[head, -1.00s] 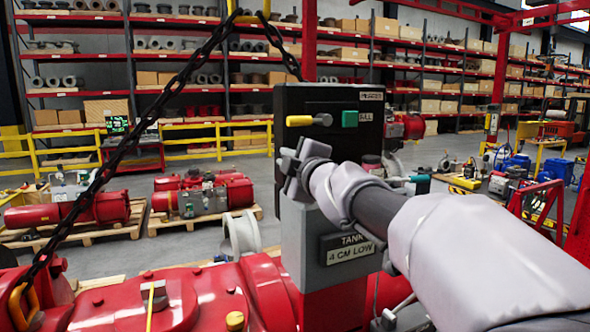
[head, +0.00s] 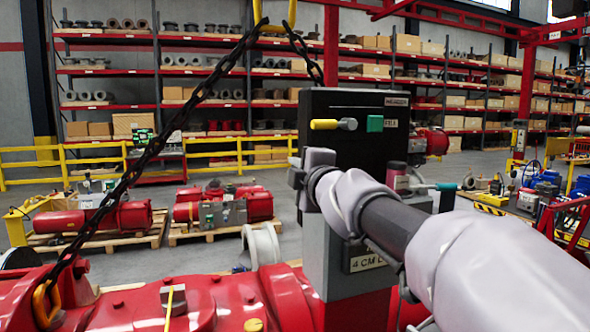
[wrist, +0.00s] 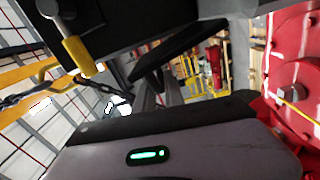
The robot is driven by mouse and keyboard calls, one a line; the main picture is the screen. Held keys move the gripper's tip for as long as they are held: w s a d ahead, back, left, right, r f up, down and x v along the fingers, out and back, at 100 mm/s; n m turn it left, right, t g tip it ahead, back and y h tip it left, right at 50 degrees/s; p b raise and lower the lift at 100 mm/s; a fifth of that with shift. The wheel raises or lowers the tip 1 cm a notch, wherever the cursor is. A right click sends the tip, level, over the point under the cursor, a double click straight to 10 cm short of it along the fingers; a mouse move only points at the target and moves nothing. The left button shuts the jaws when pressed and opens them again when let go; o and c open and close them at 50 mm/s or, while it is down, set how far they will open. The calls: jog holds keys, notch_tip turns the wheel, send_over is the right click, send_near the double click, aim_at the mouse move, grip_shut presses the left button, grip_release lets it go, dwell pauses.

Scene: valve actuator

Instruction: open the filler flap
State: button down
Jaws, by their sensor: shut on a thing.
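The grey tank (head: 322,245) stands under a black control box (head: 345,105), its label partly covered by my arm. In the wrist view, a dark slab (wrist: 180,50), which looks to be the filler flap, stands tilted in front of the gripper body. The jaws are shut on it, though the contact is mostly hidden. In the head view my wrist hides the flap.
A yellow-handled lever (head: 333,124) and a green button (head: 375,123) are on the box above the gripper. A black chain (head: 165,135) slants down on the left. Red machinery (head: 210,300) fills the front.

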jog(key=shift+w+f, duration=0.1)
jog(key=shift+f, duration=0.2)
jog(key=c, duration=1.6)
grip_release()
jog(key=shift+d, duration=0.1)
jog(key=shift+o, duration=0.6)
jog(key=shift+w+d, duration=0.15)
jog(key=shift+r, duration=0.15)
jog(key=shift+s, duration=0.4)
jog(key=p+v, duration=0.1)
jog(key=v, duration=1.5)
jog(key=shift+s+p, duration=0.35)
jog(key=shift+d, duration=0.1)
